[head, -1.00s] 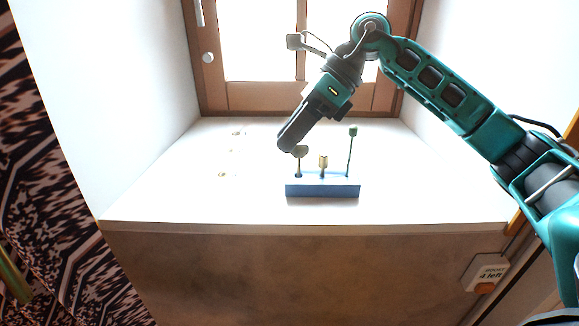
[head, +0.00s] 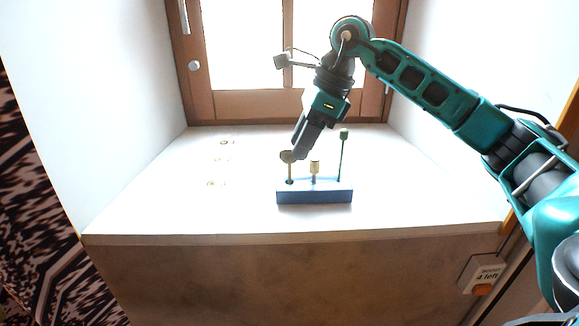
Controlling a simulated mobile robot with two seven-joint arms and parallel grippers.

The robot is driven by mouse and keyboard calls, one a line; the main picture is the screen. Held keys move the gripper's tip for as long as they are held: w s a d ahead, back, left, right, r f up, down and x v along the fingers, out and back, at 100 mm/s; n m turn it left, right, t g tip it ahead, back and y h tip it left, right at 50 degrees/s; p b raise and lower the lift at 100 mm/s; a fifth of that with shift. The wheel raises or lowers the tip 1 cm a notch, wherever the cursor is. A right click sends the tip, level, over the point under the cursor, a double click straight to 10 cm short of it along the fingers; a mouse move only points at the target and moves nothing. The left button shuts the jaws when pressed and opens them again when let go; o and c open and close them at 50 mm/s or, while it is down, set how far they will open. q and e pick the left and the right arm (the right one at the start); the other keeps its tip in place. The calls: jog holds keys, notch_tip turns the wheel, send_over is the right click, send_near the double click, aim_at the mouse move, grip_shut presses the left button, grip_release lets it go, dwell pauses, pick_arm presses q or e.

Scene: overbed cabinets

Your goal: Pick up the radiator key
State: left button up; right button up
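A blue block (head: 314,197) stands on the white window sill and holds three upright items. At its left is a brass-coloured stem with a flat rounded head (head: 287,156). In the middle is a short brass piece (head: 314,167), and at the right a tall dark green stem with a small knob (head: 343,135). I cannot tell for sure which is the radiator key. My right gripper (head: 299,153) points down at the left item, its tips beside or overlapping the head; contact and finger gap are unclear. My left gripper is out of view.
Several small brass-coloured bits (head: 222,156) lie on the sill (head: 150,210) to the left. The window frame (head: 250,104) stands close behind my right arm. The sill's left and front parts are mostly clear. A labelled switch plate (head: 482,274) is at the lower right.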

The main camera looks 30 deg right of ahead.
aim_at(290, 162)
jog(key=x, duration=0.5)
jog(key=shift+a+r, duration=0.15)
jog(key=shift+a, duration=0.2)
jog(key=shift+c, duration=0.2)
grip_shut()
